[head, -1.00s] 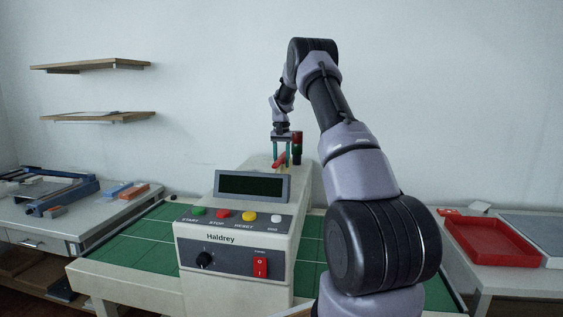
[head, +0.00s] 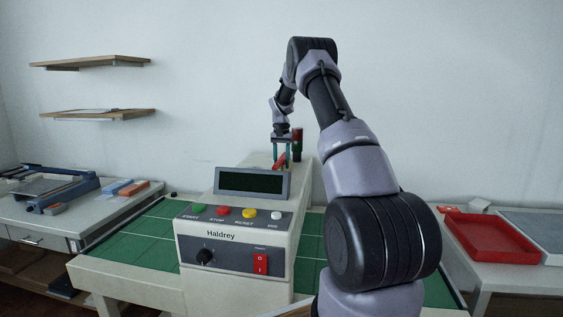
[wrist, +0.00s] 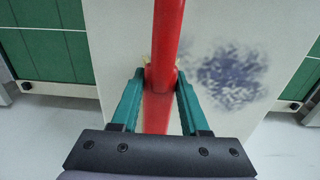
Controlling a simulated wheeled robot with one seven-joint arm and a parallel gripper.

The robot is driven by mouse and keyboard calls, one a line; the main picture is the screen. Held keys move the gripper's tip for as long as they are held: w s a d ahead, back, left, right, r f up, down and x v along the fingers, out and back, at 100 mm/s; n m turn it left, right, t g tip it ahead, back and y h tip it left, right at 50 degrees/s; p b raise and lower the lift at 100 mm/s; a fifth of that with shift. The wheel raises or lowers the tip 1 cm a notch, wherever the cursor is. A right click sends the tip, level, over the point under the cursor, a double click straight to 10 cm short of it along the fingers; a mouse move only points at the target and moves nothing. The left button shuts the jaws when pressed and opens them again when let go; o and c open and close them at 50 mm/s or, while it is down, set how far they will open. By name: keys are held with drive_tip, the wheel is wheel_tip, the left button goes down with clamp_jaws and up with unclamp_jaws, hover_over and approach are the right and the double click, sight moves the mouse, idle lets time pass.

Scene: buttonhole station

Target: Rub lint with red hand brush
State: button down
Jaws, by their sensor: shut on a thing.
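My gripper (wrist: 160,88) is shut on the red hand brush (wrist: 168,40), with one green finger on each side of its handle. In the head view my gripper (head: 281,150) and the brush (head: 279,161) are behind the machine's display. The lint is hidden there. I cannot tell whether the bristles touch the machine.
The pale Haldrey machine (head: 222,254) stands on a green-topped table (head: 135,243), its buttons facing me. A dark and red post (head: 297,143) stands close beside my gripper. A red tray (head: 490,240) is on the right table, and a blue tool (head: 60,190) on the left one.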

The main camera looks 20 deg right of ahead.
drive_tip(key=shift+a+f, duration=0.1)
drive_tip(key=shift+w+a+f, duration=0.1)
drive_tip(key=shift+w+a, duration=0.65)
drive_tip(key=shift+a, duration=0.35)
drive_tip(key=shift+w+a+r, duration=0.1)
drive_tip(key=shift+w+a, duration=0.7)
drive_tip(key=shift+a, duration=0.35)
drive_tip(key=shift+w+a+f, duration=0.1)
drive_tip(key=shift+w+a, duration=0.65)
drive_tip(key=shift+a, duration=0.35)
drive_tip(key=shift+w+a, duration=0.55)
drive_tip(key=shift+a, duration=0.25)
drive_tip(key=shift+w+a, duration=0.5)
drive_tip(key=shift+a, duration=0.25)
drive_tip(key=shift+w+a, duration=0.55)
drive_tip(key=shift+a, duration=0.25)
